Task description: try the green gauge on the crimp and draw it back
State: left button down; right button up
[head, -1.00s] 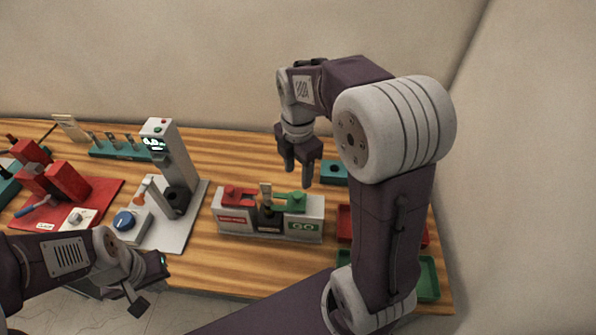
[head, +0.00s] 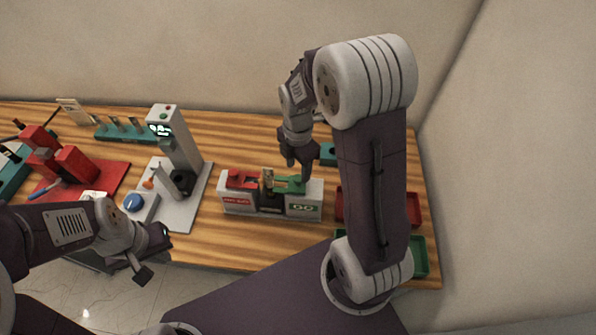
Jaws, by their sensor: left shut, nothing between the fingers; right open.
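The green gauge (head: 290,185) sits on the right half of a grey gauge stand (head: 240,207), above its green GO label. A red gauge (head: 242,179) sits on the left half. A small brass-coloured piece, apparently the crimp (head: 267,181), stands upright between them. My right gripper (head: 299,171) is open and points down, just above and behind the green gauge. Its fingertips overlap the gauge's back edge in the picture; I cannot tell if they touch. My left gripper (head: 150,258) is shut and empty, by the table's front edge.
A red tray (head: 413,208) and a green tray (head: 420,257) lie at the right, partly hidden by my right arm. A teal block (head: 327,154) is behind my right gripper. A grey tester with a lit display (head: 160,129) and a red press (head: 75,165) stand left.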

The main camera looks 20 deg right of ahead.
aim_at(298, 178)
jog(key=shift+f, duration=1.95)
grip_shut()
jog(key=shift+w, duration=0.1)
